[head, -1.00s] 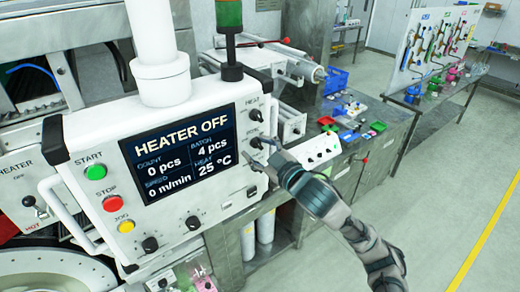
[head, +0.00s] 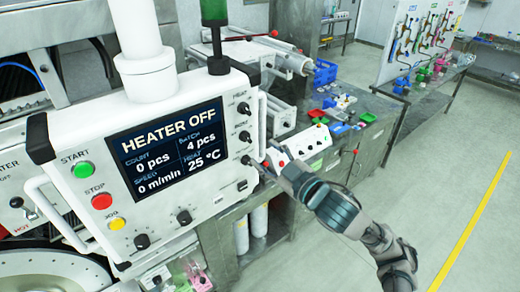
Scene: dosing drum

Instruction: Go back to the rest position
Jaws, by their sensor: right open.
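The white control panel (head: 215,192) stands at the left. Its screen (head: 168,152) reads HEATER OFF, 0 pcs, batch 4 pcs, 0 m/min and 25 °C. Black knobs, including the middle one (head: 245,136), run down its right side. My right gripper (head: 266,166) is open beside the panel's right edge, just right of the lowest side knob (head: 246,160). It seems to hold nothing, and its fingertips are small in the picture. My right arm comes in from the lower right. My left gripper is not in view.
Green start (head: 84,169), red stop (head: 102,201) and yellow jog (head: 116,224) buttons sit on the panel's left. A metal bench (head: 350,160) with coloured parts and a small white box (head: 306,142) lies behind my right gripper. Free floor (head: 450,180) is at the right.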

